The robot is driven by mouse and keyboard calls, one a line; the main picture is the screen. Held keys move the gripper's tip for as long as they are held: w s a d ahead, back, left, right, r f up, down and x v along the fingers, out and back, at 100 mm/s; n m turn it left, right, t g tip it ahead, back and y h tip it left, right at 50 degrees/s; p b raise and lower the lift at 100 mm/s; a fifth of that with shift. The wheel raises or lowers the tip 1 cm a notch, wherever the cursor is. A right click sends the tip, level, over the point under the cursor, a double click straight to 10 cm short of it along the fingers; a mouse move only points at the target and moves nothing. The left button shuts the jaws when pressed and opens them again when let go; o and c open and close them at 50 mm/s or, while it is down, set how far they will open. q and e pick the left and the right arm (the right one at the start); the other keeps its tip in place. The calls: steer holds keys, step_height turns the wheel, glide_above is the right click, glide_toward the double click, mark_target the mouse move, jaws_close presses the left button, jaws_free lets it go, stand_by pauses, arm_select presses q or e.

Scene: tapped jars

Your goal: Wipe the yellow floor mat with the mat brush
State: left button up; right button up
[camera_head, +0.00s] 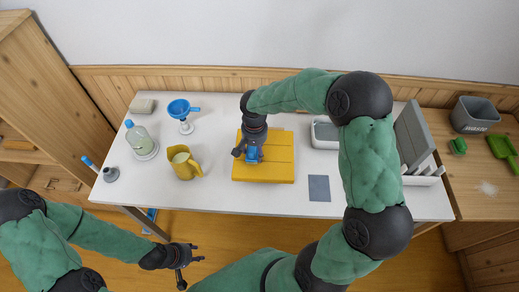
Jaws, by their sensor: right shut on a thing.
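The yellow mat (280,166) lies flat on the white table near its middle, with grooves across it. My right gripper (247,153) points down over the mat's left part and is shut on a small blue thing, the mat brush (253,154). The gripper hides much of the brush, and I cannot tell whether it touches the mat. My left gripper (191,272) is below the table's front edge, over the floor, with its fingers apart and empty.
Left of the mat stand a yellow jug (184,165), a blue funnel (180,108) on a stand and a soap bottle (139,139). Right are a grey cloth (319,188), a white container (325,134) and a dish rack (423,178). A side counter holds a grey bin (474,114) and green dustpan (501,147).

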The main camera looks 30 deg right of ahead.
steer(key=shift+w+a, duration=0.35)
steer(key=shift+a, duration=0.2)
steer(key=shift+w+a, duration=0.3)
steer(key=shift+a, duration=0.2)
steer(key=shift+d, duration=0.1)
steer(key=shift+w+d, duration=0.45)
steer(key=shift+w, duration=0.25)
steer(key=shift+w+d, duration=0.4)
steer(key=shift+w, duration=0.3)
steer(key=shift+w+d, duration=0.45)
steer(key=shift+w, duration=0.25)
steer(key=shift+d, duration=0.15)
steer(key=shift+s+d, duration=0.7)
steer(key=shift+d, duration=0.35)
steer(key=shift+s+d, duration=0.65)
steer(key=shift+d, duration=0.35)
steer(key=shift+w+a, duration=0.1)
steer(key=shift+a, duration=0.05)
